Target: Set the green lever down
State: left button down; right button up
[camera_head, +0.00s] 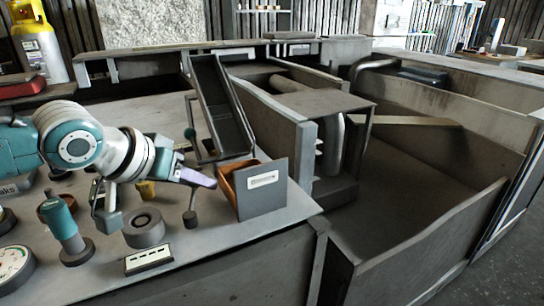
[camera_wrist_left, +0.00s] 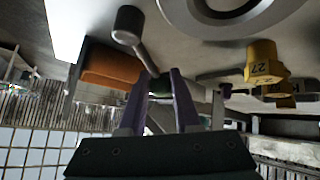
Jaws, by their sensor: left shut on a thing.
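The green lever has a green knob (camera_head: 190,133) at its top, a thin stem and a grey round end at its bottom. My right gripper is not in view.
An orange-brown bin (camera_head: 229,180) with a grey labelled front stands to the right of the lever. A dark ring-shaped part (camera_head: 144,228) lies to its left. A teal-handled tool (camera_head: 65,228) and a gauge (camera_head: 14,266) are further left. A sloped chute (camera_head: 222,110) rises behind.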

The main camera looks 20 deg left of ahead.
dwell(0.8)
pick_arm(q)
jog(key=shift+r+p, duration=0.15)
jog(key=shift+p, duration=0.35)
jog(key=n+y+p, duration=0.1)
jog(key=p, duration=0.1)
jog(key=s+a+n+y+p, duration=0.1)
jog(key=n+p, duration=0.1)
jog(key=p, duration=0.1)
jog(key=shift+a+r+n+y, duration=0.1)
jog(key=shift+r+n+y, duration=0.05)
jog(key=shift+n+y, duration=0.2)
jog(key=shift+s+a+n+y+p, duration=0.15)
jog(key=shift+s+n+y+p, duration=0.1)
jog(key=shift+n+y+p, duration=0.2)
jog(key=shift+s+a+f+n+y, duration=0.2)
jog(key=shift+n+y, duration=0.1)
jog(key=shift+n, duration=0.2)
jog(key=shift+s+a+f+n+g+y, duration=0.1)
jog(key=shift+s+a+n+g+y, duration=0.2)
jog(key=shift+n+y, duration=0.4)
jog(key=shift+s+a+n+g+y+b, duration=0.3)
jog(key=shift+s+n+g+y, duration=0.2)
jog(key=shift+n, duration=0.4)
jog(key=shift+s+a+n+g+y+b, duration=0.15)
jog(key=shift+s+n+g+y+b, duration=0.2)
jog(key=shift+n+y, duration=0.4)
jog(key=shift+n, duration=0.25)
